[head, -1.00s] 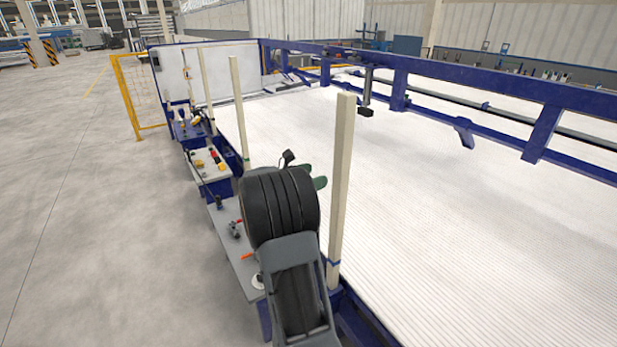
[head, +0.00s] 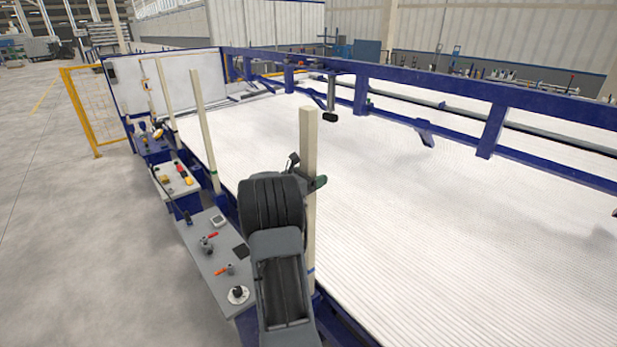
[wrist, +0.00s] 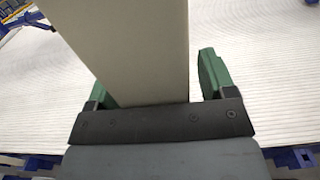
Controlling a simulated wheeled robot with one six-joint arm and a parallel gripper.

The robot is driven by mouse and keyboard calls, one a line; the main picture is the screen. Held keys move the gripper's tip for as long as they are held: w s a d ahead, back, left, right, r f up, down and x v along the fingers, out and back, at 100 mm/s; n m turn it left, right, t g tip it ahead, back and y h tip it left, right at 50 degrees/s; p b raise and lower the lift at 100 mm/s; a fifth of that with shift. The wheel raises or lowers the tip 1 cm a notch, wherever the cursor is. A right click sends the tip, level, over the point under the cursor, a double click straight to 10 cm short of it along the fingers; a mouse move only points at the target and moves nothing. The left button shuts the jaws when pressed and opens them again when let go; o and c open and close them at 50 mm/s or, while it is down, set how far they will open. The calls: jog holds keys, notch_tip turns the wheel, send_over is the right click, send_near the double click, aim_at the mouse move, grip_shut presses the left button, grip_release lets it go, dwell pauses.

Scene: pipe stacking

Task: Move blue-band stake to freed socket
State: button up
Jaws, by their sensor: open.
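The blue-band stake (head: 309,140) is a tall pale post standing upright at the near edge of the rack, with a thin blue band low on it. My gripper (head: 312,183) is at its upper part, with a green finger showing beside the post in the head view. In the wrist view the stake (wrist: 140,50) stands between the two open green fingers of my gripper (wrist: 150,85). A gap shows between the stake and the right finger; contact on the left is unclear. My arm hides part of the stake's lower surroundings. I cannot make out a freed socket.
More pale stakes (head: 205,130) stand farther along the rack's left edge. A bed of white pipes (head: 420,230) fills the rack to the right. Grey control benches (head: 205,250) with levers line the left side. A blue overhead beam (head: 430,85) crosses behind. Open floor lies left.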

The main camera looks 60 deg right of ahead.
aim_at(313, 112)
grip_shut()
dwell(0.8)
jog(key=shift+r, duration=0.1)
jog(key=shift+r+p, duration=2.8)
jog(key=shift+r, duration=1.6)
jog(key=shift+r+p, duration=1.65)
jog(key=shift+r, duration=4.4)
